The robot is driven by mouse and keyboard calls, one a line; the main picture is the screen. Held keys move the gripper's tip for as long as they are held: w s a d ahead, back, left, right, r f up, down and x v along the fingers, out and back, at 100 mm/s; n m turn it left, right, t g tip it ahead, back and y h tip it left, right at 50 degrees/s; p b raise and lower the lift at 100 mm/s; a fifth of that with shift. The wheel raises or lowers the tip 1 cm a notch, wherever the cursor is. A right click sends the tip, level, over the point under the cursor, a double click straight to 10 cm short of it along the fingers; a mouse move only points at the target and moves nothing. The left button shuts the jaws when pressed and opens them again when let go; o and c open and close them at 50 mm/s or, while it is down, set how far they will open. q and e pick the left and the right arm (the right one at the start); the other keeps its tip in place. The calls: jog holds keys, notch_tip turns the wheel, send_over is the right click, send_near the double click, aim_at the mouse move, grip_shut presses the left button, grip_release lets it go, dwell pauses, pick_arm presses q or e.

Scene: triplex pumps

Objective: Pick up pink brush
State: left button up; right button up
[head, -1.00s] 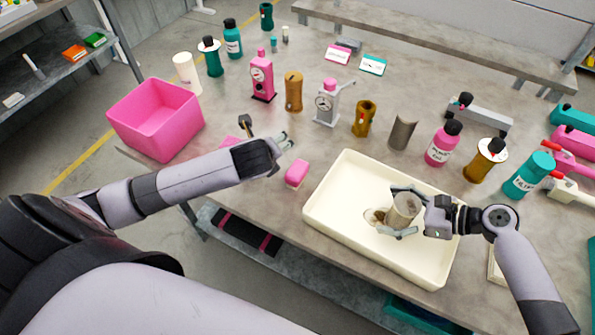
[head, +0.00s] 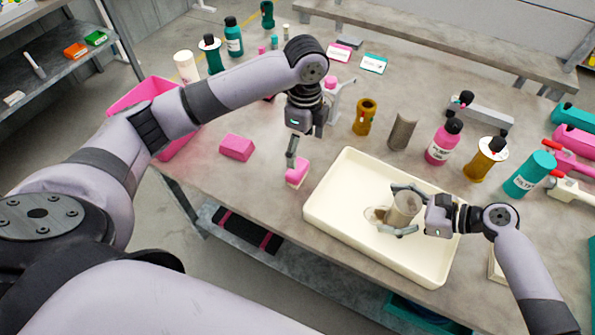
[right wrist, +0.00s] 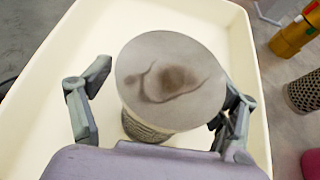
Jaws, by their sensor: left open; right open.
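A small pink brush (head: 298,174) with a pale lower edge lies on the table just left of the cream tray. My left gripper (head: 292,157) points down over it, open, with its fingertips close above its far end. I cannot tell whether they touch it. A second pink block (head: 237,147) lies further left on the table. My right gripper (head: 404,212) is open inside the tray, its fingers on either side of a grey cylinder (head: 405,207). In the right wrist view the cylinder (right wrist: 168,80) has a stained flat top between the fingers.
The cream tray (head: 330,228) stands at the table's front. A pink bin (head: 135,97) is at the left, partly hidden by my left arm. Pumps, bottles and cylinders, including a pink bottle (head: 443,143), stand behind the tray. Bare table lies between the two pink blocks.

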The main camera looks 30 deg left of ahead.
aim_at(297, 168)
pick_arm(q)
notch_tip(297, 168, down, 4)
jog(key=shift+f, duration=0.2)
jog(key=f, duration=0.1)
jog(key=a+f, duration=0.1)
jog(key=f, duration=0.2)
jog(key=shift+s+a, duration=0.15)
jog(key=shift+s, duration=0.1)
jog(key=shift+f, duration=0.55)
jog(key=shift+c, duration=0.6)
jog(key=c, duration=1.2)
jog(key=shift+c, duration=0.2)
notch_tip(297, 168, up, 10)
jog(key=shift+r, duration=0.1)
